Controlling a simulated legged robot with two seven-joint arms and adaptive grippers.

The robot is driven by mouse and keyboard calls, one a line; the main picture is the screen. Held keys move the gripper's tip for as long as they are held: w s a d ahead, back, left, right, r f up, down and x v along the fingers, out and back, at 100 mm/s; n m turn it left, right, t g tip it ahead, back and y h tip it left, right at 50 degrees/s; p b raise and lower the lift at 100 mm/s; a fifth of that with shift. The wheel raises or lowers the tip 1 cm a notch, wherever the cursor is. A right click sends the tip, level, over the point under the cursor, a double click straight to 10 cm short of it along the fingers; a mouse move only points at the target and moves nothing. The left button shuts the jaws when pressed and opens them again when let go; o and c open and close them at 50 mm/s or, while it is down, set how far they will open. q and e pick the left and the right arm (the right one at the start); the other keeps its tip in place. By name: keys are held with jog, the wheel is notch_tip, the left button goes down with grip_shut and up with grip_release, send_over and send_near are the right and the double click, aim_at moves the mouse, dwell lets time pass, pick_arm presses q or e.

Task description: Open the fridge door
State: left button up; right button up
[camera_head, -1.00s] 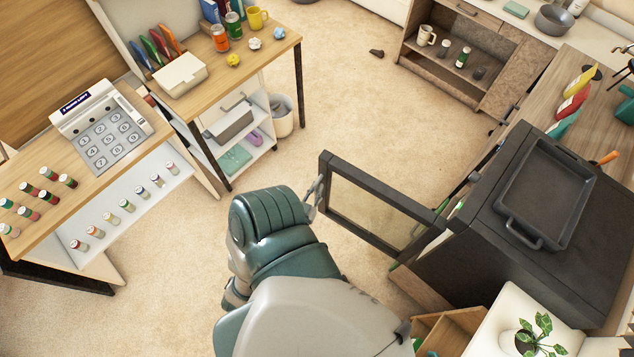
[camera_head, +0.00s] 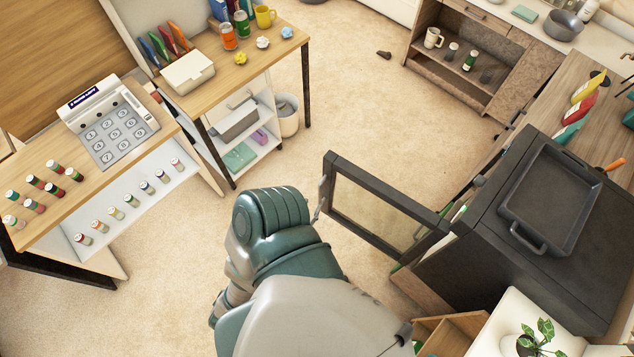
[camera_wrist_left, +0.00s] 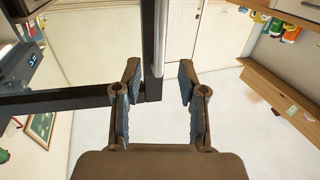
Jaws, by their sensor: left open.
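The black fridge (camera_head: 490,250) stands at the right in the head view. Its glass-paned door (camera_head: 383,206) with a dark frame stands swung out wide to the left. My left arm reaches up from the bottom, and its hand is beside the door's free edge, mostly hidden behind the arm. In the left wrist view my left gripper (camera_wrist_left: 158,85) is open, with a finger on each side of the door frame's corner (camera_wrist_left: 152,90) and a pale vertical handle bar (camera_wrist_left: 159,40). I cannot tell whether a finger touches the door. My right gripper is not in view.
A black tray (camera_head: 550,200) lies on top of the fridge. A potted plant (camera_head: 535,340) is at the bottom right. A desk with a keypad device (camera_head: 110,125) and small bottles is at the left.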

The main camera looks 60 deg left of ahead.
pick_arm(q)
jog(key=shift+v, duration=1.95)
